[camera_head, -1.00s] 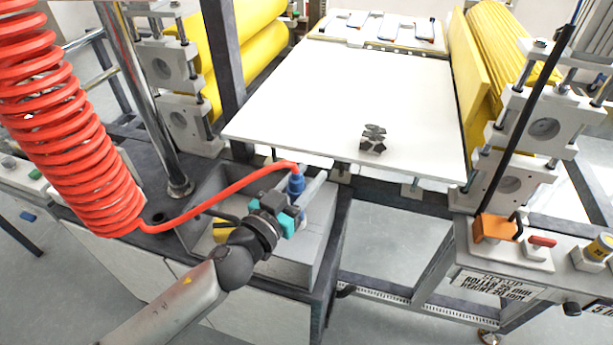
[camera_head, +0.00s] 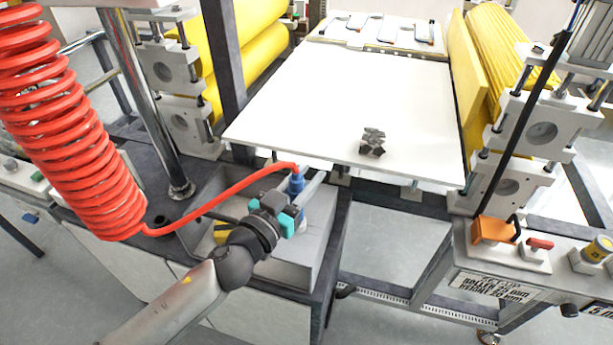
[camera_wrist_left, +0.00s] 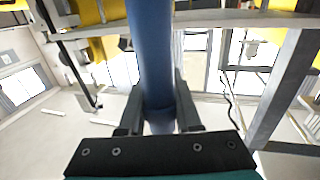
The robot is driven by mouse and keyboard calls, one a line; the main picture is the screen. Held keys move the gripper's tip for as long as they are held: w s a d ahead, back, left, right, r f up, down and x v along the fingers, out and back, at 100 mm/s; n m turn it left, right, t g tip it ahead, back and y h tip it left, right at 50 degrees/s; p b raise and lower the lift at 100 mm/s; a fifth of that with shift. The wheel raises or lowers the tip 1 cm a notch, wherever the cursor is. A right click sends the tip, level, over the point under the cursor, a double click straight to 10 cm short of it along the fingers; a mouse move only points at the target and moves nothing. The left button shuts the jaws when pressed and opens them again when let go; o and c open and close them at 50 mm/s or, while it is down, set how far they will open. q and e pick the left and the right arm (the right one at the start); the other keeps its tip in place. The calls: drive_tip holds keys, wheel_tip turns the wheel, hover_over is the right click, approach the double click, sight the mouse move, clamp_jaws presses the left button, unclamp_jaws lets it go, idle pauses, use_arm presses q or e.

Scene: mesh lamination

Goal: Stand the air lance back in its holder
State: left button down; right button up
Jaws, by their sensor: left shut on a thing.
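The air lance (camera_head: 296,185) has a blue body with a red hose on its top end. My left gripper (camera_head: 284,207) is shut on it, above the grey metal box on the cabinet. In the left wrist view the blue body of the air lance (camera_wrist_left: 152,55) runs upright between the two fingers of my left gripper (camera_wrist_left: 160,112). My right gripper is out of view.
The coiled red hose (camera_head: 75,130) hangs at the left beside a metal post (camera_head: 152,110). The grey box (camera_head: 325,215) has raised walls. A white board (camera_head: 330,95) with a small dark lump (camera_head: 373,143) lies behind, between yellow rollers (camera_head: 255,50). An orange block (camera_head: 492,229) is at right.

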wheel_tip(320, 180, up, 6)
drive_tip(key=p, duration=0.6)
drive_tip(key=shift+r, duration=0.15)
idle(0.6)
